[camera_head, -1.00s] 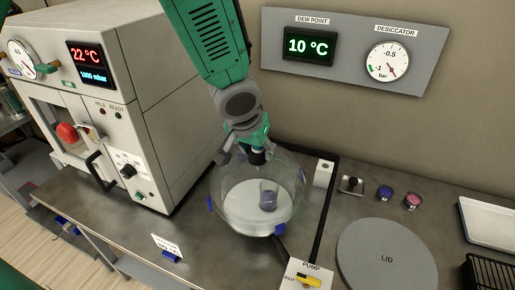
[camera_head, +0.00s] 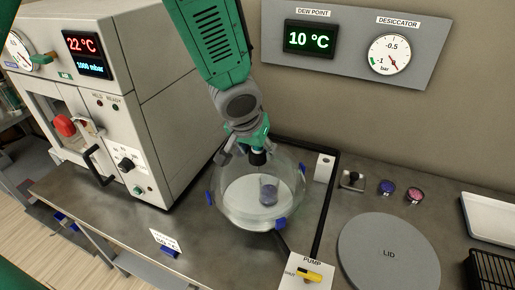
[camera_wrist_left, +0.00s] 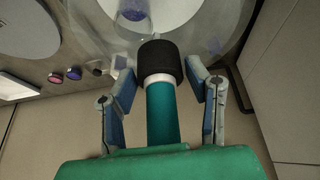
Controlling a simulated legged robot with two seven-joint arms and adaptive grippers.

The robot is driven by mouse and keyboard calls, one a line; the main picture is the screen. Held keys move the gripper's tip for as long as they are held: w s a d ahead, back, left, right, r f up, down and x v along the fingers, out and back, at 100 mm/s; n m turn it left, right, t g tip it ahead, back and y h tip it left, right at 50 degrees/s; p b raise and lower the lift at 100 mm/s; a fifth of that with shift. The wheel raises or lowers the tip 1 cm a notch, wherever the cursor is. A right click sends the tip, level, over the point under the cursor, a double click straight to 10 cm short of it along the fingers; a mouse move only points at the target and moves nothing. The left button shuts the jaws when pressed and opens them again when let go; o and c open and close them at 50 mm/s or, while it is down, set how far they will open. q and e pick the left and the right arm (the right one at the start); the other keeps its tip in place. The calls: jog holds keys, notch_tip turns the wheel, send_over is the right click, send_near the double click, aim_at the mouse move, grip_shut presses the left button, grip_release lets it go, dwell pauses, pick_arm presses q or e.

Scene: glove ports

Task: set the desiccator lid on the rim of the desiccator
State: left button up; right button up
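The clear domed desiccator lid (camera_head: 288,165) is at the round glass desiccator (camera_head: 240,218), which has blue clips around it. Its lower edge seems to lie at the rim, but the transparent glass hides whether they touch all round. A small beaker of purple-blue material (camera_head: 269,193) stands inside on a white plate. My left gripper (camera_head: 250,148) is over the top of the lid. In the left wrist view its fingers (camera_wrist_left: 162,82) stand open on both sides of the lid's black-collared knob (camera_wrist_left: 160,62), with visible gaps. My right gripper is out of view.
A grey round pad marked LID (camera_head: 388,252) lies bare to the right. A pump switch panel (camera_head: 305,270) is in front, and a white oven-like cabinet (camera_head: 160,100) stands close on the left. Small jars (camera_head: 386,187) and a white tray (camera_head: 490,220) are at right.

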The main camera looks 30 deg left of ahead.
pick_arm(q)
jog(key=shift+o, duration=0.8)
jog(key=shift+s, duration=0.1)
jog(key=shift+r, duration=0.2)
jog(key=v, duration=1.1)
jog(key=shift+s+r, duration=0.15)
jog(key=shift+r, duration=0.1)
